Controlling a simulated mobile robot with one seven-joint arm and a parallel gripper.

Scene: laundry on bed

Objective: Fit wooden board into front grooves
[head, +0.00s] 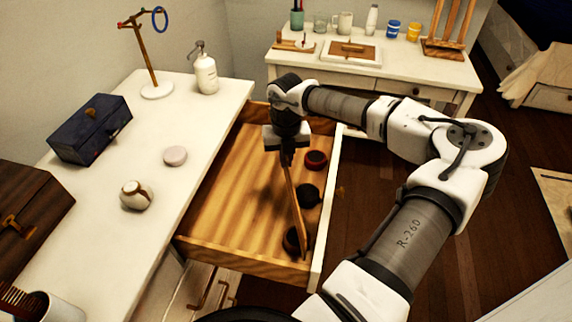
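The wooden board (294,205) is a thin brown piece seen nearly edge-on in the head view. It stands upright, slightly tilted, inside the open drawer (330,205). My gripper (287,155) points down over the drawer and appears shut on the board's far upper end. The near end of the board reaches close to the drawer's front right inner corner. The front grooves cannot be made out, and I cannot tell whether the board touches the drawer floor or walls.
Right of the board lie a red round item (316,160) and a black round item (307,195); a dark round item (292,240) is partly behind its near end. The drawer's left part is clear. A white dresser top (130,240) with several objects is left; a white desk (400,72) stands behind.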

